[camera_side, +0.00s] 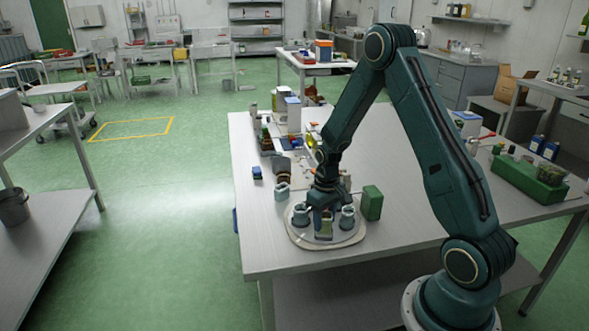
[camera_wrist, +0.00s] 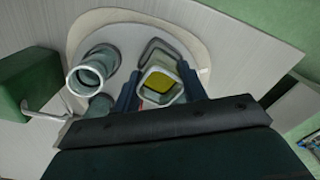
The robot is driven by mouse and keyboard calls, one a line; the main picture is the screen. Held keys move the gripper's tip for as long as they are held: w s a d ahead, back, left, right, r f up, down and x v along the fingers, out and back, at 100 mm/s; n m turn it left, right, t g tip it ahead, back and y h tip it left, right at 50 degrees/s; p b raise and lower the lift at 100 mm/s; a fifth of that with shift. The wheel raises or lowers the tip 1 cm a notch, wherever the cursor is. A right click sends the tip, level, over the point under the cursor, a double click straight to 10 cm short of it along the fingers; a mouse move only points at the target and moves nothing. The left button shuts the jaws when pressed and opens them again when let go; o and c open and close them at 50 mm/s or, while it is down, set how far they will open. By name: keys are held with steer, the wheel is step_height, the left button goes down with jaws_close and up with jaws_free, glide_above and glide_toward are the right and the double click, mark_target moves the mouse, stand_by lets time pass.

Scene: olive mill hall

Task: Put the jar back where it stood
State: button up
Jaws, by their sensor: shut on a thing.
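My gripper (camera_side: 322,208) points down over the round pale tray (camera_side: 298,241) near the table's front edge. It is shut on a squarish jar (camera_side: 324,229) with yellow contents. In the wrist view the jar's open top (camera_wrist: 161,84) sits between my two blue fingers (camera_wrist: 160,88), with a grey looped outline beside it. I cannot tell whether the jar's base touches the tray. Grey-blue vessels stand left (camera_side: 300,214) and right (camera_side: 347,217) of the jar on the tray. In the wrist view a tall round vessel (camera_wrist: 92,70) stands left of the jar; another is partly hidden below it.
A green box (camera_side: 372,203) stands just right of the tray. Another grey vessel (camera_side: 282,191) and a small blue item (camera_side: 257,172) stand behind left. Many containers crowd the table behind. The tabletop (camera_side: 256,232) left of the tray is bare.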

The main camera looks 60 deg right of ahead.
mark_target(325, 215)
steer(key=shift+r, duration=2.55)
steer(key=shift+r, duration=0.15)
steer(key=shift+r, duration=2.15)
steer(key=shift+w+r, duration=0.15)
steer(key=shift+r, duration=0.1)
steer(key=shift+w+d, duration=0.15)
steer(key=shift+w, duration=0.5)
steer(key=w+n, duration=0.3)
steer(key=w, duration=1.7)
step_height(325, 215, down, 6)
steer(key=shift+a, duration=0.2)
steer(key=shift+f, duration=0.25)
